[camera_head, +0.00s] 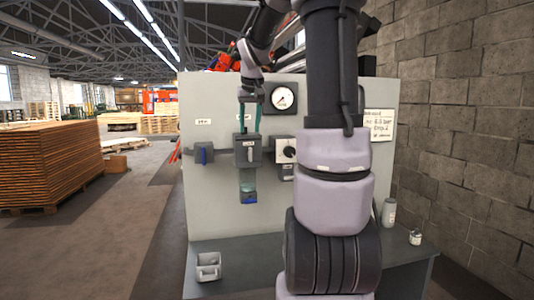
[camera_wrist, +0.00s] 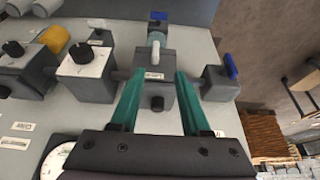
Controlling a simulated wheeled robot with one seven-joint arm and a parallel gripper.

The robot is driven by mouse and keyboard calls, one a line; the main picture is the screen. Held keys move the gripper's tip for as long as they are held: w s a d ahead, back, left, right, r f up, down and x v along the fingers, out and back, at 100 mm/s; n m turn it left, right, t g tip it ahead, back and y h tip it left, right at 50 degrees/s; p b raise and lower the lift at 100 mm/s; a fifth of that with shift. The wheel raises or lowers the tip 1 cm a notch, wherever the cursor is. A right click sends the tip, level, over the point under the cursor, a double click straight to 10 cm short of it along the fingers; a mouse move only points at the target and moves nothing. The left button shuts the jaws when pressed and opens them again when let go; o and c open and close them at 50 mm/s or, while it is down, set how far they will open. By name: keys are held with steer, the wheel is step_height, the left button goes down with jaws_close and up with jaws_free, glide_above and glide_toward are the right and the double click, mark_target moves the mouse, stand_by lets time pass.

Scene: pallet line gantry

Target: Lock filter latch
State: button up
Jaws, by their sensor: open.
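The filter is a dark grey box (camera_head: 240,157) on the upright panel, with a small white label near its top. A pale latch lever (camera_head: 250,154) stands upright on its front; in the wrist view the lever (camera_wrist: 155,52) lies beyond the label (camera_wrist: 153,75). A translucent bowl with a blue piece (camera_head: 249,199) hangs below. My gripper (camera_head: 250,131) is open and empty, its green fingers pointing down above the box. In the wrist view my gripper (camera_wrist: 158,74) has one finger on each side of the box; contact cannot be told.
A valve with a blue handle (camera_head: 204,155) is left of the filter, and a knobbed regulator (camera_head: 288,150) is right. A gauge (camera_head: 281,98) sits above. Open floor lies left.

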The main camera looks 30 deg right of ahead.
mark_target(250, 152)
steer(key=x, duration=0.7)
steer(key=d+x, duration=0.1)
steer(key=x, duration=0.3)
jaws_close()
